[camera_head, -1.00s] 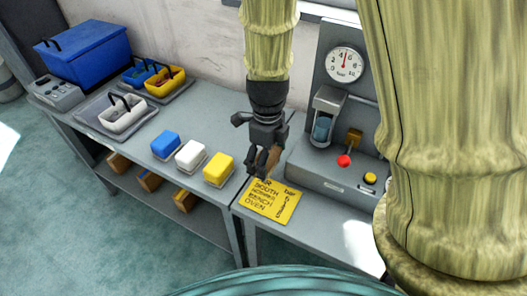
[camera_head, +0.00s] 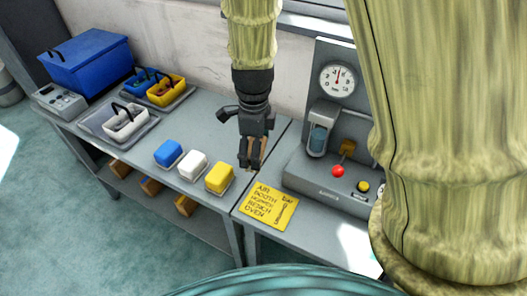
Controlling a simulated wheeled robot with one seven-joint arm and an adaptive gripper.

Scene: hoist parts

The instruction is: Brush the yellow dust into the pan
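My gripper (camera_head: 250,165) hangs pointing down over the back right of the left bench, just right of and behind the yellow block (camera_head: 219,177). A small brown piece (camera_head: 257,150) shows at its fingers; I cannot tell whether it is a held object or part of the gripper. The finger gap is too small to read. No yellow dust can be made out. Handled containers stand at the left: a white one (camera_head: 124,124), a blue one (camera_head: 143,80) and a yellow one (camera_head: 167,91). I cannot tell which thing is the pan.
A blue block (camera_head: 168,153) and a white block (camera_head: 192,165) sit left of the yellow one. A yellow lettered sign (camera_head: 268,205) lies on the right bench, before a gauge panel (camera_head: 335,125) with a red knob (camera_head: 338,171). A blue box (camera_head: 88,60) stands back left.

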